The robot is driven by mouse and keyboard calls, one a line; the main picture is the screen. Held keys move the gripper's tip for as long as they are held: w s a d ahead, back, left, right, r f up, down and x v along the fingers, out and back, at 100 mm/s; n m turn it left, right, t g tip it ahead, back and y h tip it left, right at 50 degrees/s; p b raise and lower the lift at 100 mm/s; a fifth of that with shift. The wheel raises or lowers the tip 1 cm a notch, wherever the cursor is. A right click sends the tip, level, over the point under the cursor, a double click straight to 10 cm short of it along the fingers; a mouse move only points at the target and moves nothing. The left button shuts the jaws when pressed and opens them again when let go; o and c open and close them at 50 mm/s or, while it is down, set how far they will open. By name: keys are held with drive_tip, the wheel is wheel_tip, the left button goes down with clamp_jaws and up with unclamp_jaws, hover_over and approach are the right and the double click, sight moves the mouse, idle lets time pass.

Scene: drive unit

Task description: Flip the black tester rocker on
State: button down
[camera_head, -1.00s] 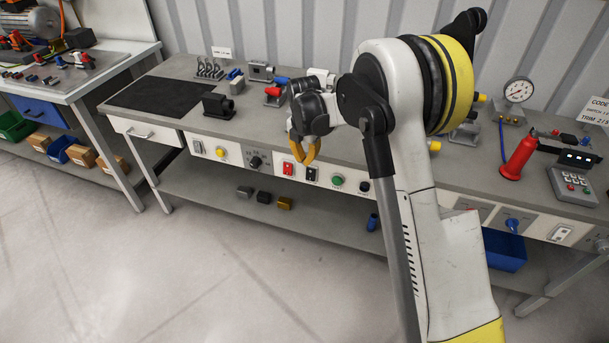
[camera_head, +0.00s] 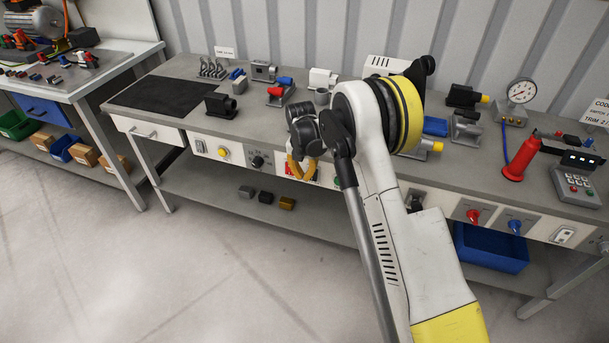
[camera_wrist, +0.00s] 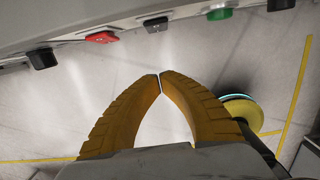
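The black tester rocker (camera_wrist: 155,22) shows in the wrist view on the panel's front, between a red rocker (camera_wrist: 101,37) and a green button (camera_wrist: 219,14). I cannot tell which side of it is pressed. In the head view my gripper (camera_head: 299,172) is in front of the bench's control panel.
A black knob (camera_wrist: 42,58) is left of the red rocker. A blue bin (camera_head: 490,249) is below the panel. The floor in front is clear.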

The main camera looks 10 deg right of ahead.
drive_tip(key=w+d+f+b, duration=0.2)
drive_tip(key=w+f+b, duration=0.2)
drive_tip(key=f, duration=0.3)
drive_tip(key=shift+d+f, duration=0.15)
drive_tip(key=shift+f, duration=0.1)
